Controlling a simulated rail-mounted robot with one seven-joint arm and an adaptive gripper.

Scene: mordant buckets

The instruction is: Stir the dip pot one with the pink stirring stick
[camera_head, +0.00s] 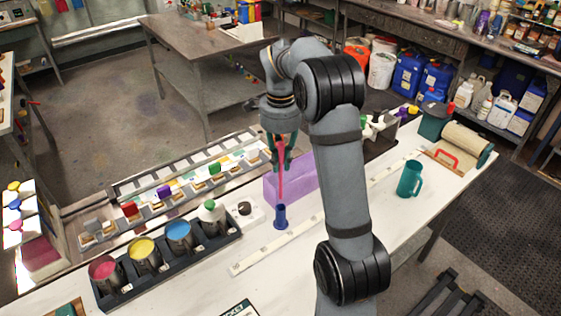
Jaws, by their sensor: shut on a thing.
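My gripper (280,158) is shut on the pink stirring stick (281,178), which hangs nearly upright. The stick's lower end is at or just above the mouth of a small dark blue cup (281,218); I cannot tell whether it is inside. Several dark pots stand in a black rack at the front left: one with pink content (103,271), one with yellow (143,252), one with blue (179,236), and one with a white and green piece on top (211,217). I cannot read which pot is number one.
A translucent purple box (290,183) stands just behind the stick. A white holder (246,210) sits right of the rack. A teal mug (410,179) and a roll (466,143) stand to the right. A long white strip (262,252) lies on the bench. A tray of coloured pieces (180,188) lies behind the rack.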

